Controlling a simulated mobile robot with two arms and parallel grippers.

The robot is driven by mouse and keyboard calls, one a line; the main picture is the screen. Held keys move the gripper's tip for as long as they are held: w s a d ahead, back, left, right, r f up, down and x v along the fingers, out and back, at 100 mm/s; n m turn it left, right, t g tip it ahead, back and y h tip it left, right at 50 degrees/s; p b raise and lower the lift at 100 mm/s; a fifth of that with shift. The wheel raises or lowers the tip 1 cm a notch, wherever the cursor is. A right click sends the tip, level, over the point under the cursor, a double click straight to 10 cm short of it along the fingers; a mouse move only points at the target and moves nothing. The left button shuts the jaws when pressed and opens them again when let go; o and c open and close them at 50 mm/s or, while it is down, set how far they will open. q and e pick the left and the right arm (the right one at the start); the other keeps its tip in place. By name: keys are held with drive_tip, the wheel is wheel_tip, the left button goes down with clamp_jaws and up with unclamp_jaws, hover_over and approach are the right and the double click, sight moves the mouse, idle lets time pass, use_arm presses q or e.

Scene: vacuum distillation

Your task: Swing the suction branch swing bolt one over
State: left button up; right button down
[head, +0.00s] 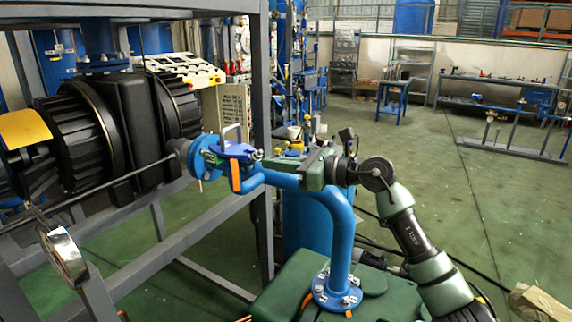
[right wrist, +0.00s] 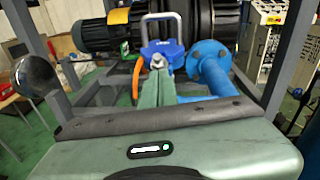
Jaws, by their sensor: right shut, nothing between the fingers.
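The suction branch is a blue pipe (head: 335,215) that ends at a blue flange (head: 205,158) on the left; in the right wrist view a blue flange (right wrist: 207,62) shows right of the fingers. A blue closure with a pale upright handle (head: 238,149) sits beside it, and also shows in the wrist view (right wrist: 165,52). A small metal bolt end (right wrist: 157,62) shows right at my fingertips; I cannot tell whether they touch it. My right gripper (head: 264,157) is shut and empty, its fingers pointing at the closure. My left gripper is not in view.
An orange lever (head: 235,177) hangs below the closure. A grey frame (head: 262,110) with black motor-like machinery (head: 135,120) stands on the left. A lower pipe flange (head: 337,291) is bolted near the front. Green floor lies open to the right.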

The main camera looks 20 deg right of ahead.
sight(261, 151)
drive_tip(key=shift+w, duration=0.1)
drive_tip(key=shift+r, duration=0.1)
drive_tip(key=p, duration=0.2)
drive_tip(key=r+g+h+p, duration=0.2)
drive_tip(key=p, duration=0.1)
drive_tip(key=shift+w+a+r+p, duration=0.2)
drive_tip(key=shift+w+a+p, duration=0.05)
drive_tip(key=shift+w+p, duration=0.05)
drive_tip(key=shift+w+a+r+g+h+p, duration=0.4)
drive_tip(key=shift+w+a+r+g+p, duration=0.2)
drive_tip(key=shift+w+a+r+p, duration=0.4)
drive_tip(key=shift+w+f, duration=0.1)
idle(0.4)
drive_tip(key=shift+d, duration=0.15)
